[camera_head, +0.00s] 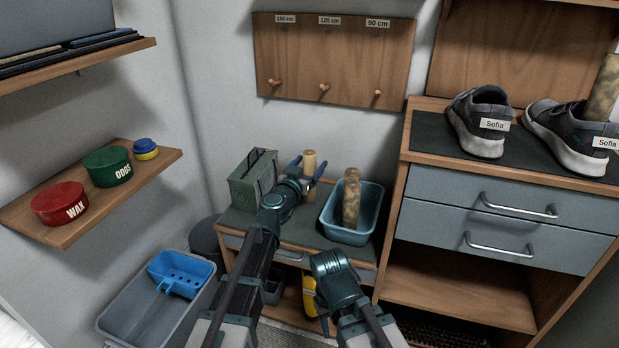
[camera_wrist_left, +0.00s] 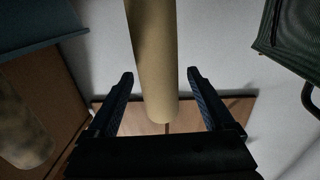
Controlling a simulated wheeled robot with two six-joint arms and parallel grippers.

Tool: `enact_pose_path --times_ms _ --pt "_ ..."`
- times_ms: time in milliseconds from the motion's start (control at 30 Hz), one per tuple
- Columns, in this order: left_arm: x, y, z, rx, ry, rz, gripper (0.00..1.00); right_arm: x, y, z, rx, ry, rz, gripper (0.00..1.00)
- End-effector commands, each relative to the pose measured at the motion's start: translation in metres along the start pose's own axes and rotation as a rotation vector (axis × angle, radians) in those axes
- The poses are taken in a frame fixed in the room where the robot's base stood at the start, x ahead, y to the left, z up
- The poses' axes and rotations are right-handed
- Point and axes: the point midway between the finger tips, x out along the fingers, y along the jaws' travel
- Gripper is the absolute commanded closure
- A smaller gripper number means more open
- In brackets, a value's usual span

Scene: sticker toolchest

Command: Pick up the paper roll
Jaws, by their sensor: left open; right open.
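A plain tan paper roll (camera_head: 309,161) stands upright at the back of the low cabinet top, beside the green metal box. My left gripper (camera_head: 306,172) is open at the roll. In the left wrist view the roll (camera_wrist_left: 152,60) lies between the two spread fingers (camera_wrist_left: 160,92), with gaps visible on both sides. A mottled brown roll (camera_head: 351,198) stands in a blue basin (camera_head: 331,233) to the right. Another mottled roll (camera_head: 603,88) stands in a shoe at the upper right. My right gripper (camera_head: 325,312) is lower, in front of the cabinet, its fingers mostly hidden.
The green metal box (camera_head: 253,180) stands close left of my left gripper. A drawer unit (camera_head: 497,222) bearing shoes rises at right. A grey tub (camera_head: 157,306) with a blue caddy is at lower left. Tins (camera_head: 108,167) sit on a wall shelf. A peg board (camera_head: 335,62) hangs behind.

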Motion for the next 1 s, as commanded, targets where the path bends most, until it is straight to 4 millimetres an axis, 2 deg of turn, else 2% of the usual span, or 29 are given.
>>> enact_pose_path --times_ms 67,500,533,1000 --pt "-0.0005 0.0001 0.0 0.0 0.0 0.0 0.17 0.0 0.0 0.0 0.0 0.0 0.0 0.5" --pt "-0.0006 0.0002 0.0 0.0 0.0 0.0 0.96 0.0 0.0 0.0 0.0 0.0 0.0 0.5" --pt "-0.0006 0.0002 0.0 0.0 0.0 0.0 1.0 0.0 0.0 0.0 0.0 0.0 0.0 0.5" --pt "-0.0006 -0.0001 -0.0022 0.0 0.0 0.0 1.0 -0.0022 0.0002 0.0001 0.0 0.0 0.0 0.5"
